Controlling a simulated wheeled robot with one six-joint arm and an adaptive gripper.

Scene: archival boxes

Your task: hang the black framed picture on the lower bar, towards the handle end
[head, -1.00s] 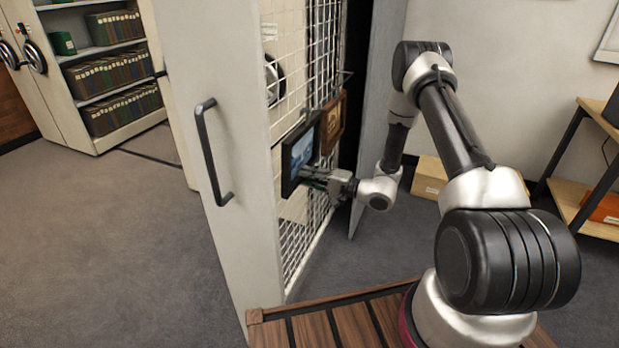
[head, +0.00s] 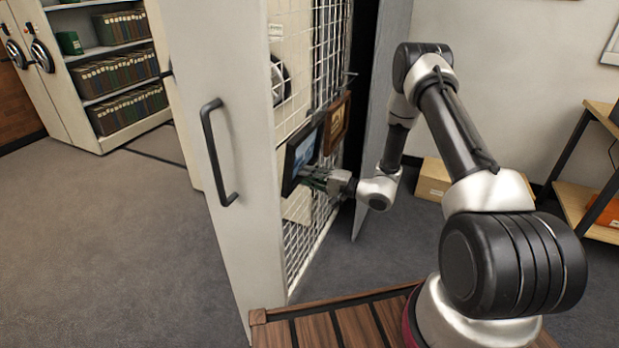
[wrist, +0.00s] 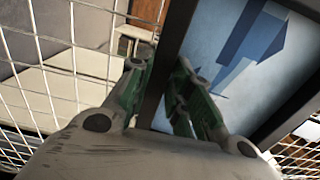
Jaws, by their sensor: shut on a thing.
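The black framed picture (head: 303,156), with a blue image, is upright in front of the white wire mesh of the pull-out rack (head: 296,240). My gripper (head: 317,183) is shut on the frame's lower right side. In the wrist view my gripper (wrist: 166,98) has its green-lined fingers on either side of the dark frame edge, with the picture's blue face (wrist: 238,65) to the right. The frame is close to the mesh; I cannot tell whether it touches. The handle (head: 214,152) is on the rack's end panel, left of the picture. I cannot make out the lower bar behind the picture.
A brown framed picture (head: 336,123) hangs just right of the black one, very close to it. A wooden-slatted surface (head: 345,325) is in front below. A cardboard box (head: 433,178) stands on the floor behind my arm. The grey floor at left is clear.

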